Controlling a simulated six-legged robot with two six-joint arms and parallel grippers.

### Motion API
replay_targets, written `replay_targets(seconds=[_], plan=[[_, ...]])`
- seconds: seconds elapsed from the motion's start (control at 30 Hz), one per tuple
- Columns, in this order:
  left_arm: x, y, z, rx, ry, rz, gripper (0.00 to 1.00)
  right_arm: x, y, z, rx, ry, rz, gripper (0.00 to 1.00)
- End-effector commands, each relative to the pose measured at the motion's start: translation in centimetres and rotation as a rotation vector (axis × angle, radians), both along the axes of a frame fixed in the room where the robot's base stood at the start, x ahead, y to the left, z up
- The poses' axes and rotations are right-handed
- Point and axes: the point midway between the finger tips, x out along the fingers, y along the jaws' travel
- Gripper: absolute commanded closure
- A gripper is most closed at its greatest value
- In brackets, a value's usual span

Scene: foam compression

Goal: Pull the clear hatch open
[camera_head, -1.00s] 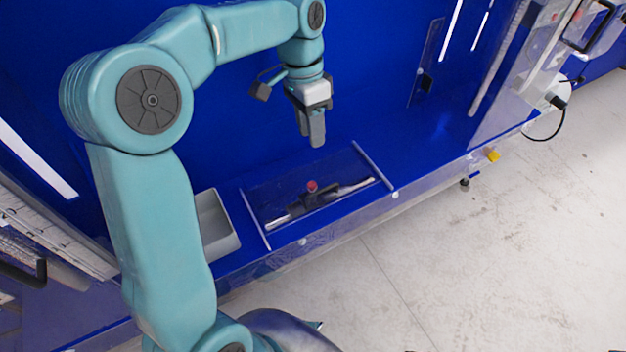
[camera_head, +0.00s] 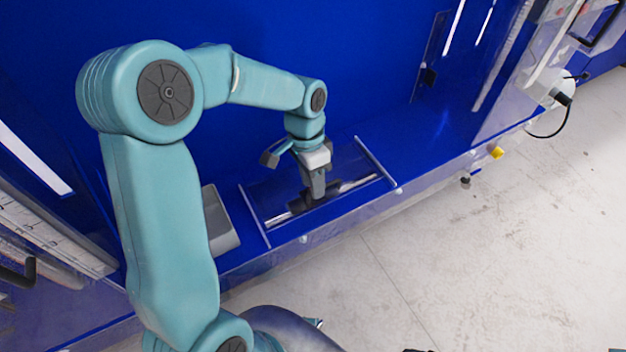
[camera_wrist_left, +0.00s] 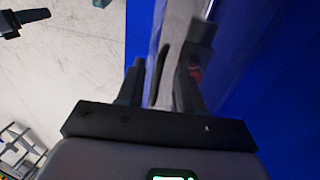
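What looks like the clear hatch (camera_head: 268,194) is a see-through panel between two pale edge strips on the blue bench. A metal bar with a dark middle part (camera_head: 358,183) shows there. My left gripper (camera_head: 315,194) points down over the middle of it and hides part of the dark piece. In the left wrist view the two fingers (camera_wrist_left: 158,88) stand apart, with a pale grey surface between and beyond them. A small red part (camera_wrist_left: 195,72) shows by the right finger. I cannot tell whether the fingers touch anything. My right gripper is not in view.
A grey open bin (camera_head: 222,225) sits left of the panel, close to my left arm. A tall blue wall (camera_head: 330,50) rises behind. A yellow knob (camera_head: 496,153) is on the bench front at right. The floor (camera_head: 480,260) in front is clear.

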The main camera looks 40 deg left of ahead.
Motion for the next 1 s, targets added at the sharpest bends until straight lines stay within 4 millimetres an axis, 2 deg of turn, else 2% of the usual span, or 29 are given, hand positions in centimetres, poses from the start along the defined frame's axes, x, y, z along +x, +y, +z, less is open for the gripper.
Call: replay_targets(seconds=[0.27, 0.3, 0.37, 0.4, 1.0], plan=[[0.14, -0.01, -0.30, 0.000, 0.000, 0.000, 0.64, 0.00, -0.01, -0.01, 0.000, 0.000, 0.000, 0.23], [0.13, -0.01, -0.29, 0.000, 0.000, 0.000, 0.67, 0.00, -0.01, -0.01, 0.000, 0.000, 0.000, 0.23], [0.13, 0.00, -0.28, 0.000, 0.000, 0.000, 0.87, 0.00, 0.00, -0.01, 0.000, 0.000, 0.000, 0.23], [0.13, 0.00, -0.28, 0.000, 0.000, 0.000, 1.00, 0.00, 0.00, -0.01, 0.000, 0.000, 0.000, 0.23], [0.17, -0.03, -0.20, 0.000, -0.003, 0.002, 1.00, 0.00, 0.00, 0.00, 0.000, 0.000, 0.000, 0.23]])
